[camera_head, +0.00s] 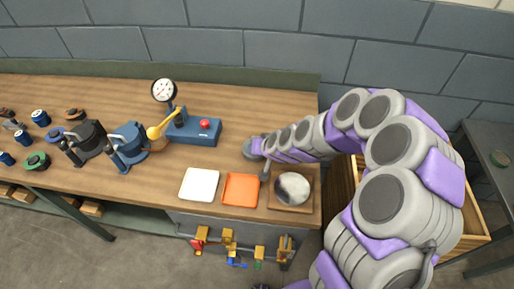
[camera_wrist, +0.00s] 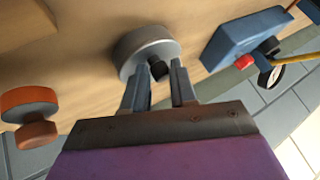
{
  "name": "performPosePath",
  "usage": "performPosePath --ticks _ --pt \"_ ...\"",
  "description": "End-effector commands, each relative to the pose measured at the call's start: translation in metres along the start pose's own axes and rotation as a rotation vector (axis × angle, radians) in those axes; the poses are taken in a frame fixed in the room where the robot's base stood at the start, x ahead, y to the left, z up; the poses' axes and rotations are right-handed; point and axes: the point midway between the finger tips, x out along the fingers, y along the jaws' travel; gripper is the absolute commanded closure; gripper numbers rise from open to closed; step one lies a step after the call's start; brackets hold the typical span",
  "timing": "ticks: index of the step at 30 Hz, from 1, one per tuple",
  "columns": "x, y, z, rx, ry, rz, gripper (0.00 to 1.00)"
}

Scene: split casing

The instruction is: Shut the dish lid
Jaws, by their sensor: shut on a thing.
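A round grey lid (camera_wrist: 148,50) with a black knob (camera_wrist: 158,70) shows in the wrist view. My gripper (camera_wrist: 161,75) has its two fingers on either side of the knob and is shut on it. In the head view the grey lid (camera_head: 249,150) is at the end of my arm, behind the orange tray; my fingers are too small to make out there. I cannot tell whether the lid touches the bench. A round dish (camera_head: 292,188) with a mottled grey-white face sits on a square wooden board (camera_head: 306,206) near the bench's front edge.
A white tray (camera_head: 199,184) and an orange tray (camera_head: 241,189) lie left of the board. A blue gauge stand (camera_head: 199,130) with a red button stands behind them. An orange spool-shaped thing (camera_wrist: 28,116) is left in the wrist view. Open drawers are at the right.

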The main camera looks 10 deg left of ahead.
Motion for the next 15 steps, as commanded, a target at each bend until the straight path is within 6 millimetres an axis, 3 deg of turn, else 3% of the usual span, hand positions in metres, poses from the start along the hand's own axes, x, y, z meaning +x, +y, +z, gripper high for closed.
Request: performPosePath --ticks 1,4,5,6,11,15 --pt "0.0025 -0.001 0.0099 0.002 -0.024 -0.004 1.0" --pt "0.0027 -0.001 0.0102 0.002 -0.025 -0.004 1.0" --pt "0.0027 -0.001 0.0103 0.002 -0.025 -0.004 0.7" --pt "0.0028 -0.0009 0.0104 0.002 -0.026 -0.004 0.67" --pt "0.003 -0.0006 0.0105 0.003 -0.026 -0.004 0.51" --pt "0.0034 0.0003 0.0103 0.004 -0.027 -0.003 0.51"
